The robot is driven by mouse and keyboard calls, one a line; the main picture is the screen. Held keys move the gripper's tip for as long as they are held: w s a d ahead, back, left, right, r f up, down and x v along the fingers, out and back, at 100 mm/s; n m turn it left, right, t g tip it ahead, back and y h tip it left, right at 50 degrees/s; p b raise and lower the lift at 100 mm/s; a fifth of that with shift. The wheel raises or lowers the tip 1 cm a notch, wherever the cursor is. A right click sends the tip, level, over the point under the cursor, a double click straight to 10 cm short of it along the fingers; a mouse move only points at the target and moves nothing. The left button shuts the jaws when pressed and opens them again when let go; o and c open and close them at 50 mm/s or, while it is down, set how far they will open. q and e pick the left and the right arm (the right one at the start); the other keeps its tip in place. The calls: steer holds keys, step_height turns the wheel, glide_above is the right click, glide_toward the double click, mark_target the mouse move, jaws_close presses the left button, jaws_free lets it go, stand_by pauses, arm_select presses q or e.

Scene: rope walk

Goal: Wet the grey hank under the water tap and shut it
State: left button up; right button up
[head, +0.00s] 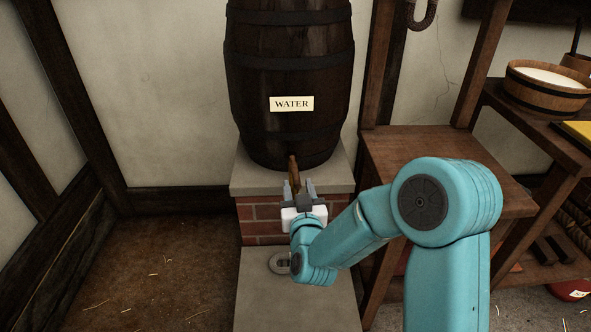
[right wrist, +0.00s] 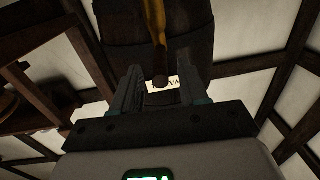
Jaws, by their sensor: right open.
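The dark wooden water barrel (head: 290,50) stands on a stone-topped brick plinth, with a label reading WATER (head: 292,104). Its wooden tap (head: 293,166) sticks out low on the front. My right gripper (head: 299,184) is open just below and in front of the tap, with the fingers pointing towards it. In the right wrist view the tap (right wrist: 155,40) shows between and beyond the fingers. No water stream can be made out. The grey hank is not seen in either view. My left gripper is not in view.
A stone slab with a round drain (head: 279,263) lies below the plinth (head: 245,184). To the right stand a wooden bench (head: 420,150) and shelves with a wooden tub (head: 545,90) of white stuff. The straw-strewn floor at left is clear.

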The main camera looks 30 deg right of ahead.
mark_target(295, 176)
steer(key=x, duration=0.5)
steer(key=shift+w+d, duration=0.1)
steer(key=shift+w, duration=0.1)
jaws_close()
